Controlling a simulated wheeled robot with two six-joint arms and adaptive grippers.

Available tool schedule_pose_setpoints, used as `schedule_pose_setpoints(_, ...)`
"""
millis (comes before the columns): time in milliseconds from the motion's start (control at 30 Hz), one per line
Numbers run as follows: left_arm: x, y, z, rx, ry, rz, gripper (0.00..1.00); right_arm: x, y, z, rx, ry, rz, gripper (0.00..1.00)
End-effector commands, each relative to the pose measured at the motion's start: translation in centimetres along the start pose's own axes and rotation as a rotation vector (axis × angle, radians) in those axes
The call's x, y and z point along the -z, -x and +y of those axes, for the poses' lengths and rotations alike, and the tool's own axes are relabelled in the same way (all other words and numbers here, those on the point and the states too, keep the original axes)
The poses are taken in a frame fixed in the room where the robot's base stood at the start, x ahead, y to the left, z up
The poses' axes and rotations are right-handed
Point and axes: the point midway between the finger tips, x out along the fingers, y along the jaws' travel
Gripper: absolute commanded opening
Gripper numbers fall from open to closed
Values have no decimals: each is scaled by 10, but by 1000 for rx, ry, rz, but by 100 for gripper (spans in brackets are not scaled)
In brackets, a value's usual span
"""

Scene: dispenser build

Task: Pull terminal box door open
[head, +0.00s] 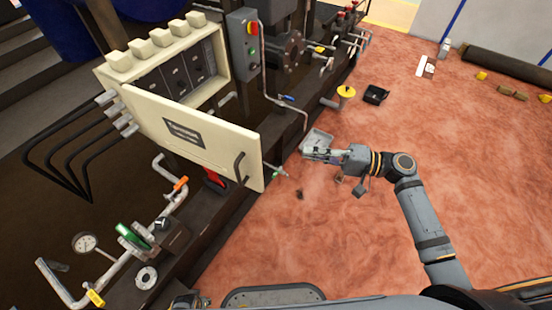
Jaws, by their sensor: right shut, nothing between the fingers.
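The cream terminal box (215,48) stands at the upper left with its front open, showing dark modules inside. Its door (190,130) is swung well out from the box towards the lower right. It has a dark label plate and a dark bar handle (239,167) near its right edge. My right gripper (308,152) is shut and empty, to the right of the door and clear of the handle. A pale grey piece (318,138) shows right beside its fingers; I cannot tell whether they touch. My left gripper is not clearly in view.
A grey switch box (243,40) with a red button stands right of the terminal box. Pipes, a gauge (85,242) and valves line the dark skid at lower left. Reddish floor (480,200) is largely open at right.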

Motion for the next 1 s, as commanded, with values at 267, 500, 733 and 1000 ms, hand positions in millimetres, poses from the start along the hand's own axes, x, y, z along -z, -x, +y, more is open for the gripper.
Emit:
schedule_pose_setpoints(267, -1, 2, 0, 0, 0, -1, 40, 0, -23, -2, 7, -2, 3, 0)
schedule_pose_setpoints(500, -6, 2, 0, 0, 0, -3, 40, 1, -76, -3, 7, -3, 3, 0)
schedule_pose_setpoints(733, -12, 5, 0, 0, -1, -5, 40, -17, -105, -2, 1, -6, 4, 0)
schedule_pose_setpoints(1000, -24, 2, 0, 0, -1, -12, 40, -37, -110, 0, -1, -3, 4, 0)
